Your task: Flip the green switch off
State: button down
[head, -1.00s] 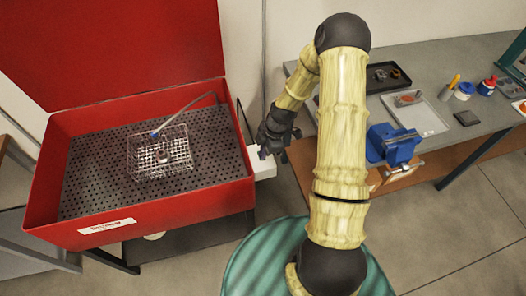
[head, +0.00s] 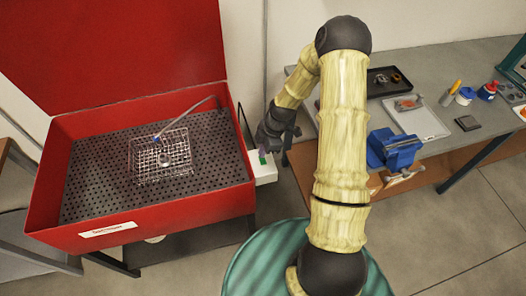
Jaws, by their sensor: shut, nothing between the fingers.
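A small green switch (head: 263,159) shows on a white box (head: 265,174) fixed beside the right wall of the red parts washer. Whether the switch is on or off is too small to tell. My gripper (head: 272,146) is at the end of the bent arm, just above and behind the switch. It looks shut and empty, close to the box. Whether its fingertips touch the switch cannot be told.
The red washer (head: 108,232) has its lid raised, with a wire basket (head: 150,170) and a hose (head: 185,116) inside. A grey workbench (head: 440,160) on the right holds a blue vise (head: 393,150), trays and small containers.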

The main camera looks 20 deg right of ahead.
aim_at(265, 159)
jog(key=r, duration=0.1)
jog(key=r+p, duration=0.1)
jog(key=r, duration=0.1)
jog(key=shift+s+r, duration=0.15)
jog(key=shift+s, duration=0.1)
jog(key=shift+d+r+b, duration=0.2)
jog(key=shift+d+b, duration=0.05)
jog(key=shift+b, duration=0.2)
jog(key=s+b+v, duration=0.1)
jog(key=b+v, duration=0.1)
jog(key=v, duration=0.6)
jog(key=shift+r, duration=0.4)
jog(key=shift+s, duration=0.1)
jog(key=w+b, duration=0.1)
jog(key=b, duration=0.2)
jog(key=shift+w+d+r+g, duration=0.15)
jog(key=shift+w+r+g, duration=0.05)
jog(key=shift+g, duration=0.2)
jog(key=shift+f, duration=0.1)
